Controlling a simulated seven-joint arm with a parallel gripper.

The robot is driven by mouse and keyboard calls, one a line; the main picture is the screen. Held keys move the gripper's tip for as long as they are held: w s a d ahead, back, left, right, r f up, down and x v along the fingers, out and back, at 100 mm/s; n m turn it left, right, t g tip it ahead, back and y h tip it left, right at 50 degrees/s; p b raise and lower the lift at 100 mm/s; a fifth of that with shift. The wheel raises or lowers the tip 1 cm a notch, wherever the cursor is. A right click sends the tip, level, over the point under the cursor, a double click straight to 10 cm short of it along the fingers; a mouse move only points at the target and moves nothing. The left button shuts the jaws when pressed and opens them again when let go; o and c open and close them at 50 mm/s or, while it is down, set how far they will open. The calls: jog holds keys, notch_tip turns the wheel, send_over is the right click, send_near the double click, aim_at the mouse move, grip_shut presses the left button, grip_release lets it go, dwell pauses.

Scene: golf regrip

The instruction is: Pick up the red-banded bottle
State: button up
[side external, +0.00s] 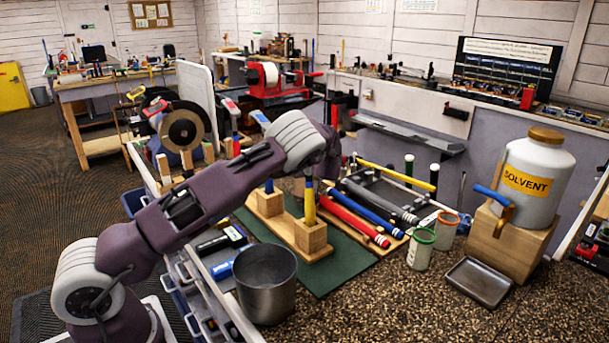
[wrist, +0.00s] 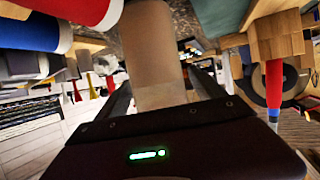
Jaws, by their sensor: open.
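My gripper (wrist: 163,85) is open, with one dark finger on each side of a plain beige cylinder (wrist: 155,45) in the wrist view. I cannot tell whether the fingers touch it, and no red band shows on its visible part. In the side view my gripper (side external: 328,168) is at the end of the arm, above the back of the bench, partly hidden by the wrist. I cannot pick out a bottle with a red band for certain in either view; the arm hides part of the bench there.
A yellow grip stands in a wooden block (side external: 313,240) on a green mat (side external: 345,262). Red (side external: 350,217) and blue (side external: 372,207) grips lie beside it. A metal pot (side external: 266,287) stands in front; a solvent jug (side external: 533,180) on a wooden stand (side external: 512,246) is at right. Two cups (side external: 421,250) stand nearby.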

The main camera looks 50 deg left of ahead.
jog(key=shift+w+a+f, duration=0.1)
jog(key=shift+a+f, duration=0.05)
jog(key=shift+a, duration=0.1)
jog(key=c, duration=1.7)
notch_tip(320, 180, up, 18)
jog(key=shift+r, duration=0.1)
